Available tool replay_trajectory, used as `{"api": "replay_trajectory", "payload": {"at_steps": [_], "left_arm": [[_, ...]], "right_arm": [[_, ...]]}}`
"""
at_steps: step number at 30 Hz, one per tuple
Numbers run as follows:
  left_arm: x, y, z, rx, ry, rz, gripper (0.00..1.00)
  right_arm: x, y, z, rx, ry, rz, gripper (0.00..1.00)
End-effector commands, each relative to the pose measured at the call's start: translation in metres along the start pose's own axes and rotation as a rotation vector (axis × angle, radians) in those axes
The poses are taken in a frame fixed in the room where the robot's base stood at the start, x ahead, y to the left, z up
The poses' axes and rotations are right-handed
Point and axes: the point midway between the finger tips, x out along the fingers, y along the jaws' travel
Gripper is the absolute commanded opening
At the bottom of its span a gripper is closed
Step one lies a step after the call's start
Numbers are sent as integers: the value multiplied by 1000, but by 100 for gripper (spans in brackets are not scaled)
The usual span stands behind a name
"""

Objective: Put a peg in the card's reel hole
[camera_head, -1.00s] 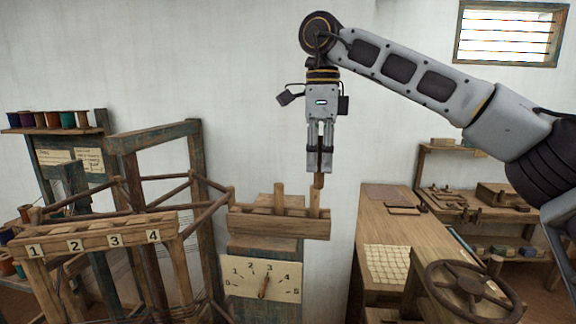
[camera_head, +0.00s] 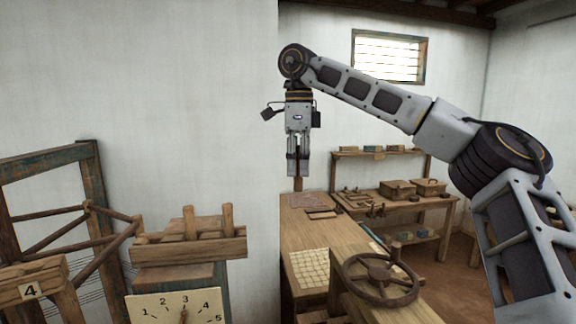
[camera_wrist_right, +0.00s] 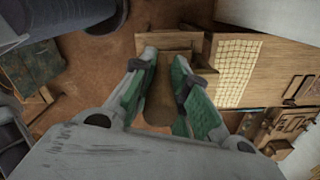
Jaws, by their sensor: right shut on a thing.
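My right gripper (camera_head: 298,170) hangs pointing down and is shut on a brown wooden peg (camera_head: 298,184). The peg's lower end shows under the fingertips. In the right wrist view the peg (camera_wrist_right: 160,104) shows between the green-padded fingers. A pale card with a grid of squares (camera_head: 309,268) lies on the wooden bench, lower than the gripper and apart from it. The card also shows in the right wrist view (camera_wrist_right: 238,70). I cannot make out a reel hole on it. My left gripper is not in view.
A peg rack (camera_head: 190,250) with two upright pegs stands left of the bench (camera_head: 320,235), above a numbered dial board (camera_head: 175,306). A handwheel (camera_head: 380,280) is at the bench's front right. A shelf table (camera_head: 430,205) with boxes stands behind.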

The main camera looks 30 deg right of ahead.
Motion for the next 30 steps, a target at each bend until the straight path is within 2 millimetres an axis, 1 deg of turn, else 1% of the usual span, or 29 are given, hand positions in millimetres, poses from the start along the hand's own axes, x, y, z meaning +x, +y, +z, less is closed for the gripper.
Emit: {"api": "replay_trajectory", "payload": {"at_steps": [2, 17, 30], "left_arm": [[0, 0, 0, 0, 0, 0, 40], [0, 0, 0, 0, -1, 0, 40], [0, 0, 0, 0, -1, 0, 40]], "right_arm": [[0, -3, -5, 11, -1, 0, 0], [17, -7, 2, -52, 1, 1, 0], [50, -16, 13, -176, 1, 3, 0]]}}
